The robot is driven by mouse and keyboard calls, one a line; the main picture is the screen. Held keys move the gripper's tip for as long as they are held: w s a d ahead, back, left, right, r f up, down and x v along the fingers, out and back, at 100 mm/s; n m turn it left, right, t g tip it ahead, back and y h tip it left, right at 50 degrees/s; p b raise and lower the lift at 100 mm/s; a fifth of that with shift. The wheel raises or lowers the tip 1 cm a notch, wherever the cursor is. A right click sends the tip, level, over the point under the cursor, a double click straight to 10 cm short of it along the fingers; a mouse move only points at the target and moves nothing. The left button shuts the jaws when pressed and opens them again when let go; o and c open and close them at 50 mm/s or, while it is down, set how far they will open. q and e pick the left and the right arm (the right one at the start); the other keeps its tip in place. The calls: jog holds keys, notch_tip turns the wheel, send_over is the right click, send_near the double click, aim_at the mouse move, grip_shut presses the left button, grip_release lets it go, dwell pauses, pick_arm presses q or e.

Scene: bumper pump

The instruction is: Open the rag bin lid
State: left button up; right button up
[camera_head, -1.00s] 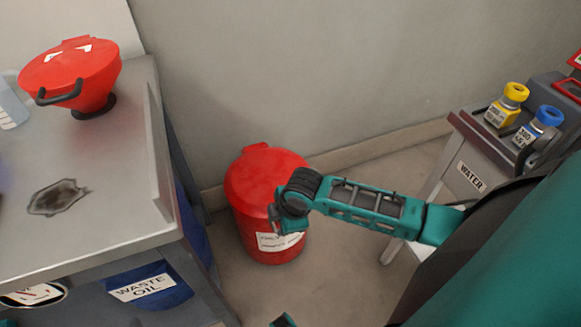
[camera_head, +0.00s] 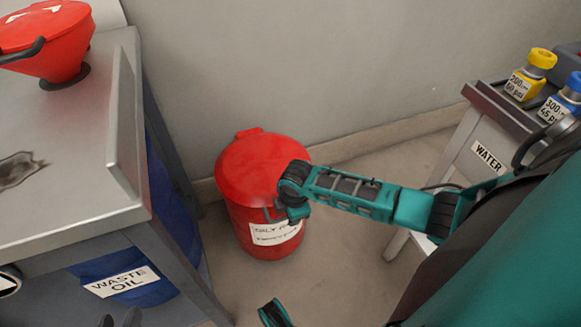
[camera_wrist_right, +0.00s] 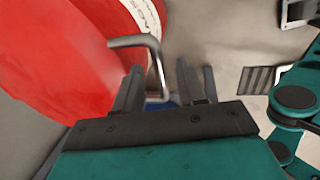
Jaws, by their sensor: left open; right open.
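The red rag bin (camera_head: 240,222) stands on the floor against the wall, its round red lid (camera_head: 252,160) shut. A grey bent handle (camera_head: 268,214) sits at the lid's front edge, partly hidden by my right wrist. In the right wrist view, the handle (camera_wrist_right: 158,68) reaches between the two dark fingers of my right gripper (camera_wrist_right: 166,78), which is open. Whether a finger touches it I cannot tell. The red lid (camera_wrist_right: 60,60) fills the left of that view. Only the dark fingertips of my left gripper (camera_head: 120,320) show, at the bottom left, away from the bin.
A metal table (camera_head: 85,140) stands at left, with a red funnel (camera_head: 45,42) on it and a blue waste oil drum (camera_head: 120,285) beneath. A cart (camera_head: 480,150) with yellow-topped and blue-topped bottles stands at right.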

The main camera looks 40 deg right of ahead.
jog(key=shift+w+f, duration=0.1)
jog(key=shift+f, duration=0.2)
jog(key=shift+c, duration=0.4)
grip_shut()
